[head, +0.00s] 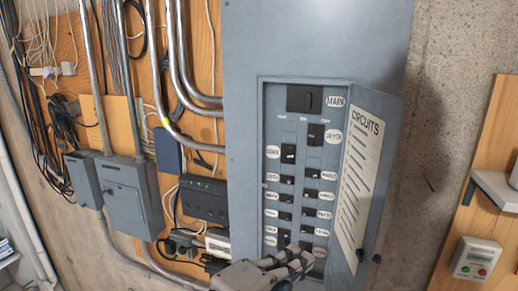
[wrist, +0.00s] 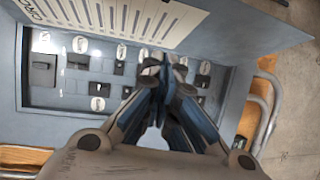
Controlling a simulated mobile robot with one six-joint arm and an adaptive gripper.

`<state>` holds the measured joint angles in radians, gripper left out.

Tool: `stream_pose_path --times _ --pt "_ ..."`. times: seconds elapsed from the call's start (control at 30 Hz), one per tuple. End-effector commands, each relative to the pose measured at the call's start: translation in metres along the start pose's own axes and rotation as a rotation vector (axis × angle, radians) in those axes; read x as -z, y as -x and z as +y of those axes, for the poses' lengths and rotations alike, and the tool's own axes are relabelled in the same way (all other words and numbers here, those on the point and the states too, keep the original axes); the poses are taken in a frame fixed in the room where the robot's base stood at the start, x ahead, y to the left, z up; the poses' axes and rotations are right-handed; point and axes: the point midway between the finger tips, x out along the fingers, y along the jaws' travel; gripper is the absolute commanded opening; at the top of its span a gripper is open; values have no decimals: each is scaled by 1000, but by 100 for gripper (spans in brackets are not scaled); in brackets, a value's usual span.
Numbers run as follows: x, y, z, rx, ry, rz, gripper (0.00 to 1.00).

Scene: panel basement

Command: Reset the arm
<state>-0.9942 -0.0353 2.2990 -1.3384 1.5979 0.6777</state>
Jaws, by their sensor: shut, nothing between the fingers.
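My gripper (head: 300,261) is at the lower part of the open breaker panel (head: 248,170), in front of its bottom breakers. In the wrist view, my gripper (wrist: 172,68) has its fingertips together with nothing between them, and it hides some breakers behind it. I cannot tell whether the fingertips touch the panel. The panel door (head: 362,165), with a CIRCUITS list, stands open to the right. The main switch (head: 304,98) is at the top, above two columns of labelled breakers. The same main switch (wrist: 42,70) shows at the left of the wrist view.
Metal conduits and grey boxes (head: 130,195) crowd the wooden board on the left. A small box with red and green buttons (head: 476,259) and a shelf (head: 495,188) are on the right. Bare concrete wall (head: 435,130) lies between the door and that board.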

Motion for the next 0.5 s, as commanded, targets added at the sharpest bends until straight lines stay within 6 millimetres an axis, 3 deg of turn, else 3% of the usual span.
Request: stream_pose_path --times 0.27,0.37,0.5 --pt "-76 -44 -83 289 -27 -200 0" --pt "-112 -52 -131 455 -78 -281 0" --pt "-158 -46 -220 754 -247 -368 0"
